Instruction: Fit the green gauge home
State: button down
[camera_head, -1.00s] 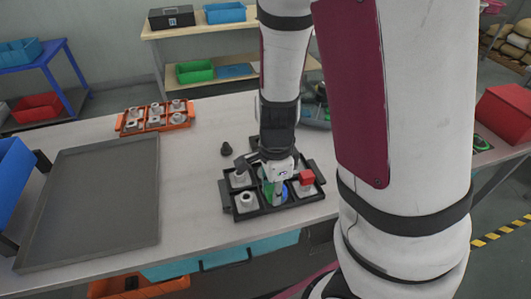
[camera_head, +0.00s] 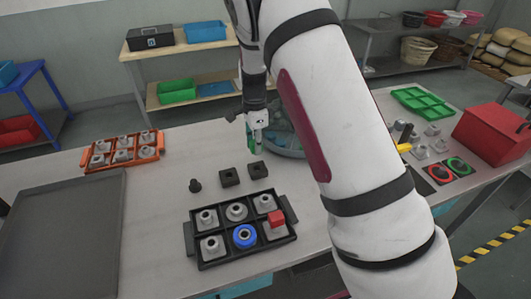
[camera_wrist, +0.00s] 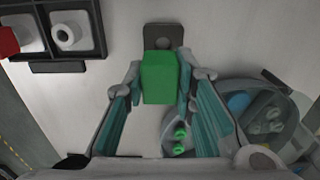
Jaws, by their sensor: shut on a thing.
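The green gauge (camera_wrist: 160,78) is a green block between the fingers of my gripper (camera_wrist: 158,88) in the wrist view. My gripper (camera_head: 254,140) is shut on it and holds it above the table, behind the black tray (camera_head: 188,238). A sliver of the green gauge (camera_head: 250,140) shows beside the fingers in the head view. The black tray holds several grey fittings, a blue ring (camera_head: 244,236) on one and a red block (camera_head: 276,217) on another. A dark square block with a hole (camera_wrist: 163,36) shows just beyond the gauge in the wrist view.
A grey round basin (camera_head: 290,148) is close to my gripper. An orange tray (camera_head: 122,165) is at left; a red box (camera_head: 495,135) and a green tray (camera_head: 422,102) are at right.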

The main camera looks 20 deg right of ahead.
jog(key=shift+w+d+f, duration=0.1)
jog(key=shift+w, duration=0.1)
jog(key=shift+w+d+f, duration=0.1)
jog(key=shift+f, duration=3)
jog(key=shift+f+b, duration=0.9)
jog(key=shift+f, duration=0.3)
dwell(2.7)
jog(key=c, duration=1.2)
grip_release()
jog(key=shift+c, duration=0.2)
